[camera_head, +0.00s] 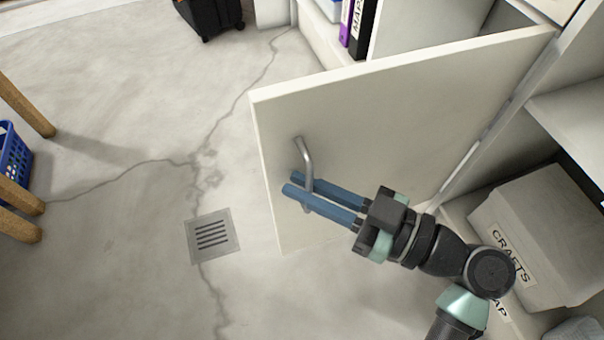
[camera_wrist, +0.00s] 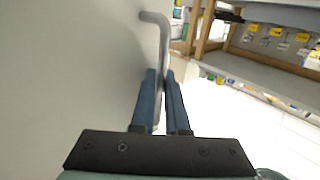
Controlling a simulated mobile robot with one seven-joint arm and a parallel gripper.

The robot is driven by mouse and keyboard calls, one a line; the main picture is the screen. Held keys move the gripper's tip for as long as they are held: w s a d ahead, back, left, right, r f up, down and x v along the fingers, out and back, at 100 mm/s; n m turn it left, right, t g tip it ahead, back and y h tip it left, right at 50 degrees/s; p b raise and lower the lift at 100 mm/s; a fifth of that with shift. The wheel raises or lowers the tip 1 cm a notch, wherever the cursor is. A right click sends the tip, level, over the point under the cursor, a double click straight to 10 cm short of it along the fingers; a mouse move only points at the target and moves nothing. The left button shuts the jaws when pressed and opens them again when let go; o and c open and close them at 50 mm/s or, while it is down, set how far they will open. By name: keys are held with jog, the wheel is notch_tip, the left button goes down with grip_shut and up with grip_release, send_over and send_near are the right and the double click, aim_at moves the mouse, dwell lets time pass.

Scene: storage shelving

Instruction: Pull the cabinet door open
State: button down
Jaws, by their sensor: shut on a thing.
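The white cabinet door (camera_head: 385,120) stands swung well out from the shelving, hinged at its right side in the head view. It fills the left of the wrist view (camera_wrist: 70,70). A grey metal bar handle (camera_head: 304,160) is fixed near the door's free edge. The handle also shows in the wrist view (camera_wrist: 160,40), running down between the fingers. My gripper (camera_head: 292,184) is shut on the handle with its two blue fingers, one on each side of the bar.
White shelving with a lidded box marked CRAFTS (camera_head: 545,235) stands at the right. Binders (camera_head: 355,25) are on a shelf behind the door. A black case (camera_head: 210,14) stands at the back. A blue basket (camera_head: 12,165) is at far left. The floor (camera_head: 130,130) left of the door is clear.

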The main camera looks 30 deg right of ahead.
jog(key=shift+s, duration=0.25)
jog(key=c, duration=1.2)
grip_release()
jog(key=b+v, duration=0.7)
jog(key=v, duration=0.6)
jog(key=shift+r, duration=0.1)
